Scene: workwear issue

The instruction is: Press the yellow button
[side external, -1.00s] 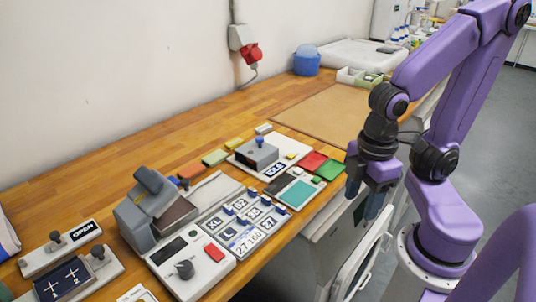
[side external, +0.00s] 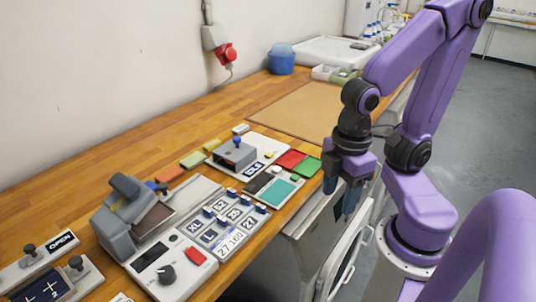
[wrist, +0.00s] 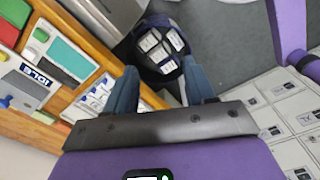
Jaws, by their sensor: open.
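A small yellow button (side external: 270,154) is on the white panel (side external: 262,146) with the IDLE label, on the wooden bench. In the wrist view a yellow spot that may be it (wrist: 3,56) shows at the left edge, by the IDLE label (wrist: 33,72). My gripper (side external: 341,196) hangs pointing down, off the bench's front edge, to the right of the panel and apart from it. In the wrist view its fingers (wrist: 160,88) are spread with nothing between them.
Red and green pads (side external: 290,160) and a teal pad (side external: 280,190) lie near the front edge. A blue-topped lever box (side external: 236,153) stands beside the IDLE label. Labelled keys (side external: 222,216), a red button (side external: 195,257) and a grey machine (side external: 120,215) are leftward. A brown board (side external: 300,108) is clear.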

